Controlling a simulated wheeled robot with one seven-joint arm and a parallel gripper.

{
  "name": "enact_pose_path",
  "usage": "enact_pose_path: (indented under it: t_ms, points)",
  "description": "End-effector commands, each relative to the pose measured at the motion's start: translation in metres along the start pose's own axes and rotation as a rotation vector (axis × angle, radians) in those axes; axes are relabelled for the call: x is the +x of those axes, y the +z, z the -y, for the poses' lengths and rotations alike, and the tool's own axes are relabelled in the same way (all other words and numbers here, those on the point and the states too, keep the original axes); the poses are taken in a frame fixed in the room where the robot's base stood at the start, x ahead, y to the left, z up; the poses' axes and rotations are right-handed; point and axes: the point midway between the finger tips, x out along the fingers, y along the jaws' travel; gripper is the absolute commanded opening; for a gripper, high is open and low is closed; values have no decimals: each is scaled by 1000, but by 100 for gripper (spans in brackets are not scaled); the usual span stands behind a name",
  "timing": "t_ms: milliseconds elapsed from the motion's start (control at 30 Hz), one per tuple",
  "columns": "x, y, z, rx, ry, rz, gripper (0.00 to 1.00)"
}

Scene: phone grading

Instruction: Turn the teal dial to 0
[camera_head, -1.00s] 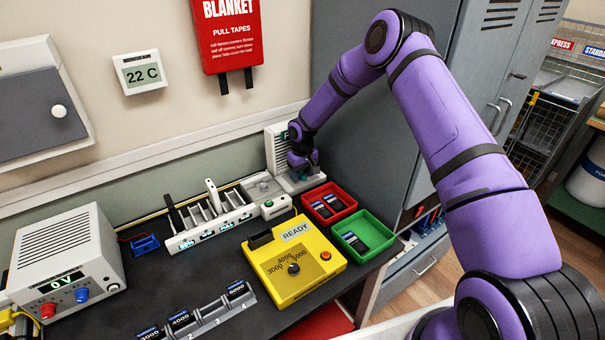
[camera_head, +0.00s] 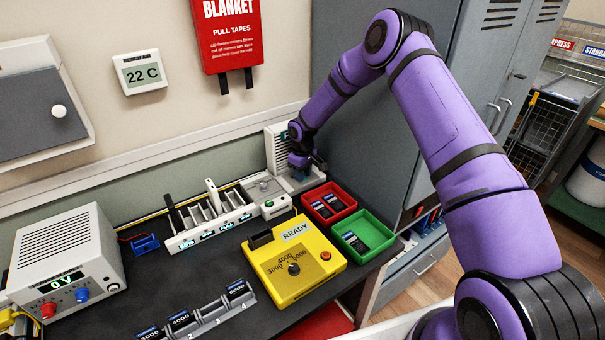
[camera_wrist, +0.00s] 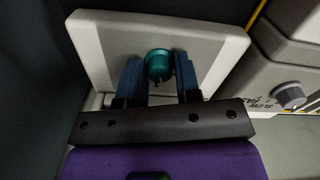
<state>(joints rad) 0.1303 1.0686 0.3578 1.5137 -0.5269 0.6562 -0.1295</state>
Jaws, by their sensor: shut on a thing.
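The teal dial (camera_wrist: 158,65) shows in the wrist view, on the front of a pale grey unit (camera_wrist: 95,42). A dark pointer mark shows at its lower edge. My gripper (camera_wrist: 159,72) has one blue finger on each side of the dial and is shut on it. In the head view my gripper (camera_head: 301,161) is at the grey unit (camera_head: 277,150) at the back of the bench, by the cabinet. There the arm hides the dial. The dial's scale and numbers cannot be read in either view.
A grey knob (camera_wrist: 290,95) on a neighbouring device is at the right in the wrist view. Red (camera_head: 314,196) and green (camera_head: 379,223) trays with phones or batteries and a yellow tester (camera_head: 265,258) stand in front. A grey cabinet (camera_head: 360,120) rises close to the right.

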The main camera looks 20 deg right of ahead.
Motion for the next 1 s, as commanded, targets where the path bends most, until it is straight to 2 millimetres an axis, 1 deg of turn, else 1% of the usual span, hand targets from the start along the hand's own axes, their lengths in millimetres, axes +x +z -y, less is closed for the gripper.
enact_pose_path:
  t_ms: [200,500,700,1000]
  points:
    - [0,0,0,-186,0,0,7]
    - [0,0,0,-389,0,0,7]
    - [0,0,0,-468,0,0,7]
    - [0,0,0,-506,1,0,7]
